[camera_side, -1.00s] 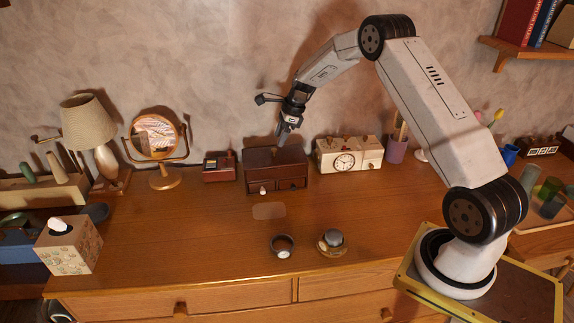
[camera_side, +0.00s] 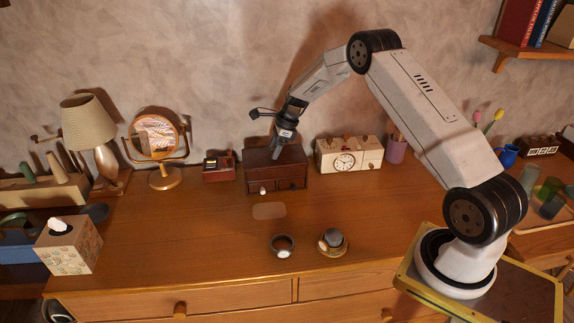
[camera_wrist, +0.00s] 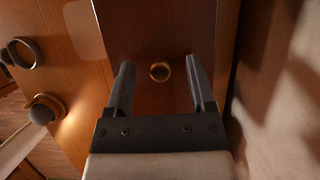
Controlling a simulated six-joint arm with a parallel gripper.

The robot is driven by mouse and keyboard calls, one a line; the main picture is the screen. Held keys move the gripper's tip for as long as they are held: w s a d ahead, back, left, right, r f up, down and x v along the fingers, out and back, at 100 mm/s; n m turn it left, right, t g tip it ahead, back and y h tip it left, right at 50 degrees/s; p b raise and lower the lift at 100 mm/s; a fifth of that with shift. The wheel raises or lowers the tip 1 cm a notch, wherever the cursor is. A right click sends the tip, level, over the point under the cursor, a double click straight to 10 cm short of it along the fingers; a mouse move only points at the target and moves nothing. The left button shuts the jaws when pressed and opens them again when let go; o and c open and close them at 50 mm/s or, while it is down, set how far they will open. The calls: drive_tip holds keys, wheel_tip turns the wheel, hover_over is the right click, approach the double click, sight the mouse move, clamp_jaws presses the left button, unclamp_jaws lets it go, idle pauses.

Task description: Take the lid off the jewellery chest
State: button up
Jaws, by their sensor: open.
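The jewellery chest (camera_side: 268,172) is a dark reddish-brown wooden box with small drawers, standing at the back of the dresser top. In the wrist view its lid (camera_wrist: 160,30) is seen from above, with a round brass-rimmed knob (camera_wrist: 160,72) on it. The lid sits on the chest. My gripper (camera_side: 277,158) is just above the lid in the side view. In the wrist view my gripper (camera_wrist: 160,82) is open, its two fingers on either side of the knob with a gap to each. In the side view the gripper hides the knob.
A cream clock box (camera_side: 349,155) stands right of the chest, and a small red box (camera_side: 218,168) left of it. A round mirror (camera_side: 158,140) is farther left. A pale mat (camera_side: 269,210) lies before the chest.

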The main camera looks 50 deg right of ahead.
clamp_jaws()
drive_tip(key=shift+r, duration=0.1)
drive_tip(key=shift+r, duration=0.7)
drive_tip(key=s+a+r, duration=0.4)
drive_tip(key=s+r, duration=0.7)
drive_tip(key=s, duration=0.2)
drive_tip(key=shift+s+r, duration=0.2)
idle(0.4)
